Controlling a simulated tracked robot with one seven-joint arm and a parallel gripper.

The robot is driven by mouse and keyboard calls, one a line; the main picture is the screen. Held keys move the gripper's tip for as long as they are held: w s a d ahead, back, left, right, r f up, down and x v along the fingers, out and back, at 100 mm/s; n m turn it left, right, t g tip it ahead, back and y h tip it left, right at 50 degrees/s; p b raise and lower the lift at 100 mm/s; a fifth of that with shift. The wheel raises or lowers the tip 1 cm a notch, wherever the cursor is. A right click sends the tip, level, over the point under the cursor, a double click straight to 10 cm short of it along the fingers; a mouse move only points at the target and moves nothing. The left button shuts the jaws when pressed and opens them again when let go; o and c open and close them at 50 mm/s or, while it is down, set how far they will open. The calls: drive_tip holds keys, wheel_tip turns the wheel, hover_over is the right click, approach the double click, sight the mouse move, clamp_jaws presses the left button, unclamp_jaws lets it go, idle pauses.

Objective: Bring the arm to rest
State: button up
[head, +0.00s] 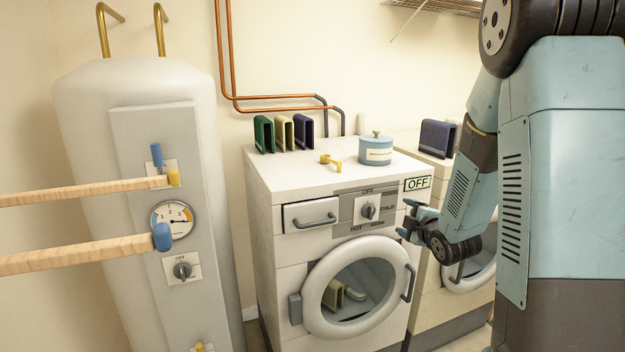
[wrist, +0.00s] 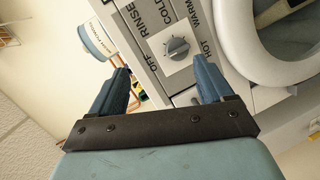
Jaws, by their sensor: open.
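My arm comes in from the right in the head view, with my gripper (head: 408,222) in front of the upper right corner of the washing machine (head: 275,262). The gripper is open and nothing shows between its fingers. In the wrist view my gripper (wrist: 158,84) has its two blue fingers spread, with the machine's dial (wrist: 177,48) beyond the gap between them. I cannot tell from these views whether a finger touches the panel.
A second machine (head: 440,290) stands at right behind my arm. A boiler (head: 140,90) and two wooden rods (head: 85,256) are at left.

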drive_tip(key=s+r+m+g+h, duration=0.25)
drive_tip(key=s+r+m, duration=0.4)
drive_tip(key=s, duration=0.35)
drive_tip(key=s+r+m+g+h, duration=0.1)
drive_tip(key=s+r+m+g, duration=0.3)
drive_tip(key=s+r+m, duration=0.45)
drive_tip(key=s+a+m+g, duration=0.2)
drive_tip(key=s+a+g, duration=0.1)
drive_tip(key=s, duration=1.2)
drive_tip(key=shift+f+y, duration=0.35)
drive_tip(key=shift+y, duration=0.1)
drive_tip(key=shift+a, duration=0.1)
